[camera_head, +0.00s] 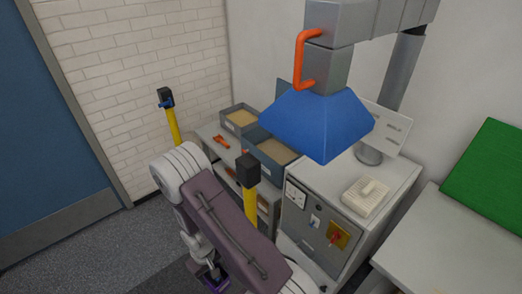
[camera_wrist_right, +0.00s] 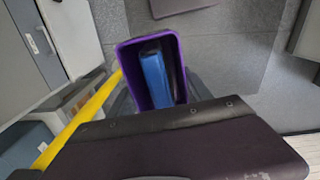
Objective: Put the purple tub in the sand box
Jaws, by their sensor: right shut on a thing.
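The purple tub (camera_head: 213,279) shows only in part at the bottom of the head view, low beneath my arm. In the right wrist view the tub (camera_wrist_right: 176,41) is seen from above, with a blue item (camera_wrist_right: 155,78) and a dark item inside its outline. My right gripper (camera_head: 208,272) is shut on the tub; its fingertips are mostly hidden by my arm. Two grey boxes with tan, sand-like contents stand on the low shelf unit: a far box (camera_head: 227,127) and a nearer, larger box (camera_head: 266,160). My left gripper is not in view.
Yellow posts with black heads stand at the far left (camera_head: 173,127) and beside my arm (camera_head: 250,208). A blue extraction hood (camera_head: 318,125) with an orange handle hangs over the cabinet (camera_head: 318,232). Orange pliers (camera_head: 221,142) lie beside the boxes. Floor is open at left.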

